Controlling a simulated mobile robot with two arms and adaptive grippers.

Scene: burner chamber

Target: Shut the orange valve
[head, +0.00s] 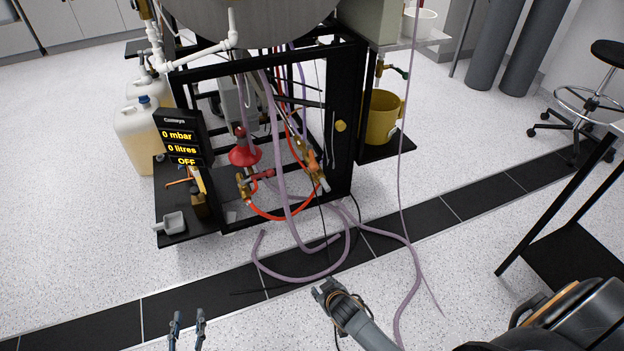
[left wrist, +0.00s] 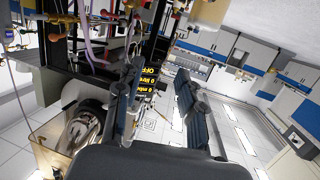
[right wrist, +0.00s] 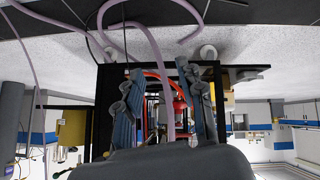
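An orange-handled valve (head: 313,160) sits on brass fittings at the front right of the black rig frame. An orange lever (head: 180,182) also shows low at the left, by the display; which one is the task's valve I cannot tell. My left gripper (head: 187,325) is at the bottom edge of the head view, apart from the rig. Its fingers stand apart and empty in the left wrist view (left wrist: 158,75). My right gripper (head: 325,290) is over the floor in front of the rig. In the right wrist view (right wrist: 160,72) its fingers are spread, with nothing between them.
Purple hoses (head: 300,275) loop across the floor before the rig. A red funnel-shaped part (head: 244,152) and a display (head: 183,140) reading OFF are at its left. A yellow bucket (head: 383,118) stands on the right shelf. Open floor lies at front left.

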